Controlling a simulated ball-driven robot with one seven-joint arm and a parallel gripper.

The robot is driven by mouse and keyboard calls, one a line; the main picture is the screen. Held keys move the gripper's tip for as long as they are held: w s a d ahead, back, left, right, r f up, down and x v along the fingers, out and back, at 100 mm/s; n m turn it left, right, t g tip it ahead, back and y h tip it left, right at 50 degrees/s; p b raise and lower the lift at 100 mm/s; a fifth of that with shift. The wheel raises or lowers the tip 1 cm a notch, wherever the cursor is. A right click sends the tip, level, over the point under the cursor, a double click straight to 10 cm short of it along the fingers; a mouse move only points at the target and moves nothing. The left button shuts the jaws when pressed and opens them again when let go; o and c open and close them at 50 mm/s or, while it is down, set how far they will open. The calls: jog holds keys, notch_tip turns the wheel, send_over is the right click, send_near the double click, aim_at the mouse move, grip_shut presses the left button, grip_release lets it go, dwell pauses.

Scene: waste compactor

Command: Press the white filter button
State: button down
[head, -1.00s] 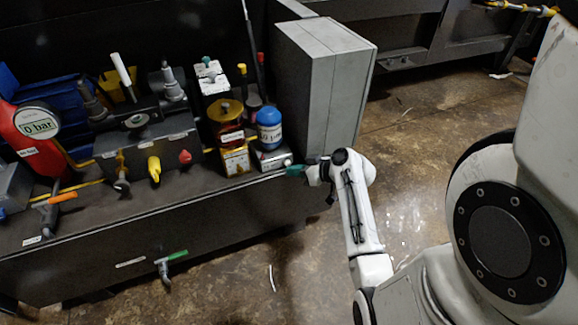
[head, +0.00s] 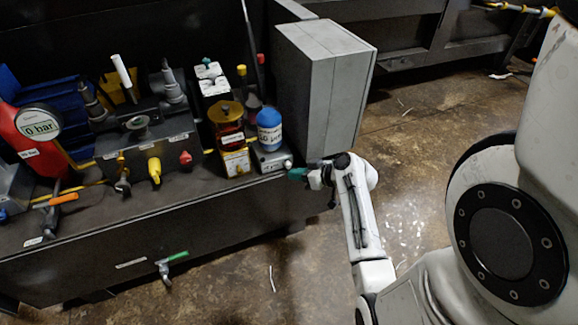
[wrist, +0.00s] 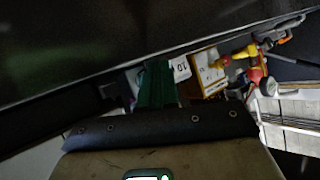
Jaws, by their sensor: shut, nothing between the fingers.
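The white filter button (head: 288,164) is a small round knob on the right end of the grey base block (head: 270,157). A blue-topped filter (head: 269,130) stands upright on that block. My gripper (head: 297,174), with green fingers, is shut and empty. It is just right of and a little below the button in the head view, with a small apparent gap. In the wrist view the shut green fingers (wrist: 155,84) point toward the bench parts, beside a white label (wrist: 181,68). I cannot make out the button there.
A tall grey cabinet (head: 318,90) stands right behind the block. A gold-topped unit (head: 230,135) is left of the filter. The dark bench front (head: 150,245) drops below. A green-handled valve (head: 172,258) sticks out there. Open floor (head: 420,150) lies to the right.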

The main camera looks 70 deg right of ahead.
jog(key=shift+s+a, duration=0.1)
jog(key=s+a+p, duration=0.1)
jog(key=s+a, duration=0.2)
jog(key=shift+s+a+p, duration=0.1)
jog(key=shift+a+p, duration=0.2)
jog(key=shift+a, duration=0.05)
dwell(0.4)
dwell(0.8)
